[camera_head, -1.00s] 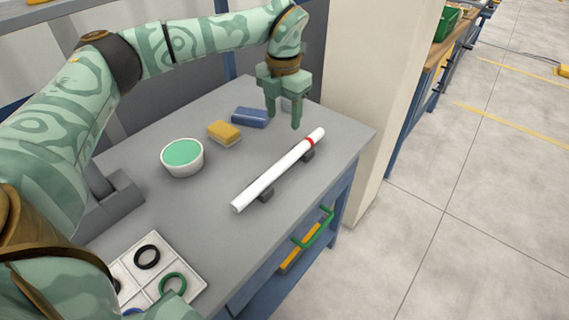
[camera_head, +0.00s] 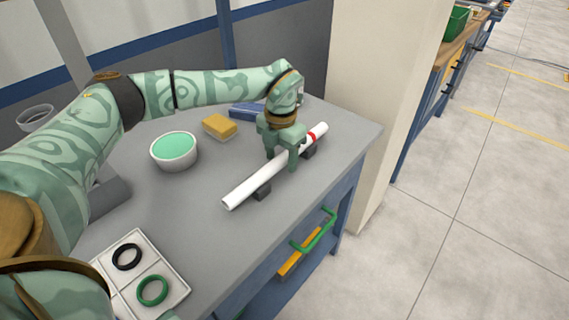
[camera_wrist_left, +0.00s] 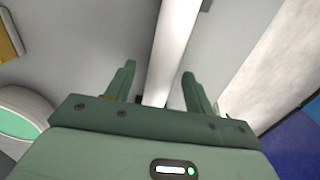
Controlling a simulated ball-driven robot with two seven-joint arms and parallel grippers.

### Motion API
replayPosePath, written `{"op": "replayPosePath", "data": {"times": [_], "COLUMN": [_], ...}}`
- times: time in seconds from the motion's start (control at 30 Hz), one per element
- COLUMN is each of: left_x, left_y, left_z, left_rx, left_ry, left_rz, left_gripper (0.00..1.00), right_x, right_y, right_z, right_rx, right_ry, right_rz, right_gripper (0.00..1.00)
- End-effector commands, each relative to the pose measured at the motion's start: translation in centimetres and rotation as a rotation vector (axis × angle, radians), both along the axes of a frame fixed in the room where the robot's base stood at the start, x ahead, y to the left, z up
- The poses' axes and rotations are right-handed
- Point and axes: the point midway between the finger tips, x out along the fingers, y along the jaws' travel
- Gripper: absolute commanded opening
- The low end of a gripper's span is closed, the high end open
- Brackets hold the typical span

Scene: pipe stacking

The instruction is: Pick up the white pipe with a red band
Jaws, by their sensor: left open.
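The white pipe (camera_head: 248,187) with a red band (camera_head: 313,137) lies across two dark rests (camera_head: 262,191) on the grey table, its red-banded end at the far right. My left gripper (camera_head: 282,161) is over the pipe's middle, pointing down, with its fingers apart. In the left wrist view the pipe (camera_wrist_left: 170,50) runs between the two open fingers (camera_wrist_left: 158,85). I cannot tell whether either finger touches it. The gripper covers part of the pipe in the head view. My right gripper is not in view.
A white bowl with green contents (camera_head: 174,151), a yellow block (camera_head: 220,126) and a blue block (camera_head: 246,111) stand left of and behind the pipe. A white tray (camera_head: 176,287) with black and green rings is at the front left. A pale pillar (camera_head: 375,100) rises beyond the table.

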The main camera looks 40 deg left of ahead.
Motion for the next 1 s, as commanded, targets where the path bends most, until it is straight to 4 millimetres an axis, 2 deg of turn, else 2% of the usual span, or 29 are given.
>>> {"op": "replayPosePath", "data": {"times": [0.2, 0.37, 0.4, 0.77, 0.87, 1.0], "left_x": [0.0, 0.0, 0.0, 0.0, 0.0, -0.3], "left_y": [0.0, 0.0, 0.0, 0.0, 0.0, -0.4], "left_z": [-0.1, 0.0, -0.1, 0.5, 1.7, 4.5], "left_rx": [0.0, 0.0, 0.0, 0.0, 0.0, -0.002], "left_ry": [-0.003, -0.003, -0.003, -0.004, -0.006, -0.009], "left_rz": [0.0, 0.0, 0.0, 0.0, -0.001, -0.003], "left_gripper": [0.53, 0.09, 0.04, 0.03, 0.03, 0.03], "right_x": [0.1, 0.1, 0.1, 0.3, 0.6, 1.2], "right_y": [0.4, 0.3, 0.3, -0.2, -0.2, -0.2], "right_z": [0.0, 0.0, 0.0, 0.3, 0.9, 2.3], "right_rx": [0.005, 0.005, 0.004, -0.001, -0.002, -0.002], "right_ry": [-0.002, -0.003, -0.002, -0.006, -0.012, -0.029], "right_rz": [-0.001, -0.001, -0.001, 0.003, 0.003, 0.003], "right_gripper": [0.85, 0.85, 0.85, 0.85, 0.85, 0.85]}}
